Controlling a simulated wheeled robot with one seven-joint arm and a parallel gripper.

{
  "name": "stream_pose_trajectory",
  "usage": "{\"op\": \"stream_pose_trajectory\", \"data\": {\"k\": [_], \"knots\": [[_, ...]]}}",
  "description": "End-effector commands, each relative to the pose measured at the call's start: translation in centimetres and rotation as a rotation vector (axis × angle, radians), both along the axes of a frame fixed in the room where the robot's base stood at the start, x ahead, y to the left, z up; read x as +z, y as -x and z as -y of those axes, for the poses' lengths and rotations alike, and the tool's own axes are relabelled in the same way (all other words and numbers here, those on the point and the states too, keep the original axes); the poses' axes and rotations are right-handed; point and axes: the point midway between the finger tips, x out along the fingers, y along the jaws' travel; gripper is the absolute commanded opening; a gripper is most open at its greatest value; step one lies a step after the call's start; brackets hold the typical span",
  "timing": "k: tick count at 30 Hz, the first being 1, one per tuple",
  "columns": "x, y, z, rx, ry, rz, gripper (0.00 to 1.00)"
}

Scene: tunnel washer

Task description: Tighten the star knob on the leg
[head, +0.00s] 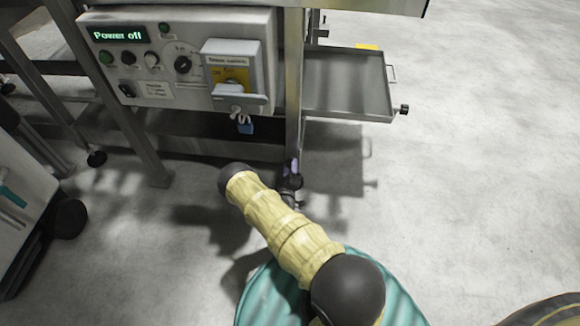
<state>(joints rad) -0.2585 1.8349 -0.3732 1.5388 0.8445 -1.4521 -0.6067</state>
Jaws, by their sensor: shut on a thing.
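The steel leg (294,90) stands upright to the right of the control panel. My gripper (291,180) is at the lower part of this leg, small and dark in the head view, past the yellow-sleeved arm. It is shut on the star knob, which is mostly hidden by the fingers. The knob's shape and its turn cannot be made out from here. A small pale purple patch shows at the leg just above the fingers.
The control panel (175,62) reads "Power off", with a padlock (245,125) hanging below its yellow switch. A metal tray (348,84) sticks out right of the leg. A teal ribbed drum (265,295) stands below my arm.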

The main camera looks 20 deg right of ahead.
Motion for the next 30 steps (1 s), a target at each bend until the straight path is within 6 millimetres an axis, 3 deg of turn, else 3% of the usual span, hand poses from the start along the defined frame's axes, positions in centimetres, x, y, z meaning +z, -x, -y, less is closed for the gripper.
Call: {"op": "stream_pose_trajectory", "data": {"k": [30], "knots": [[0.1,0.22,0.1,-0.002,-0.82,0.503,0.2]]}}
